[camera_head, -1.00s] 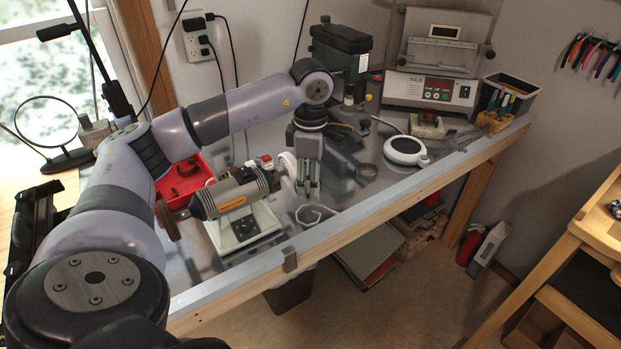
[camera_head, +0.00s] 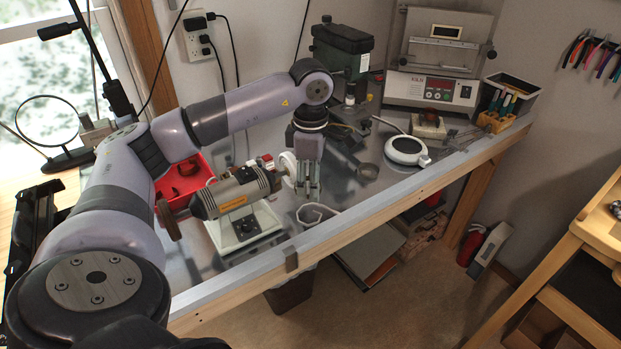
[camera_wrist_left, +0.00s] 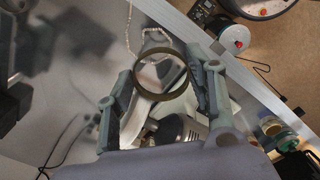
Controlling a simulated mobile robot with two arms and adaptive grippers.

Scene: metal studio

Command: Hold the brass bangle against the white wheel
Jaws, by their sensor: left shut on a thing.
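In the wrist view the brass bangle (camera_wrist_left: 187,72) is a dull brown-gold ring, held between the two fingers of my left gripper (camera_wrist_left: 163,97). In the head view my left gripper (camera_head: 307,190) hangs fingers down, just right of the white wheel (camera_head: 287,166). The wheel is on the right end of the grey polishing motor (camera_head: 238,192). The bangle is mostly hidden by the gripper in the head view, so I cannot tell whether it touches the wheel. My right gripper is not in view.
A red tray (camera_head: 184,176) is behind the motor. A green machine (camera_head: 340,47) stands at the back.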

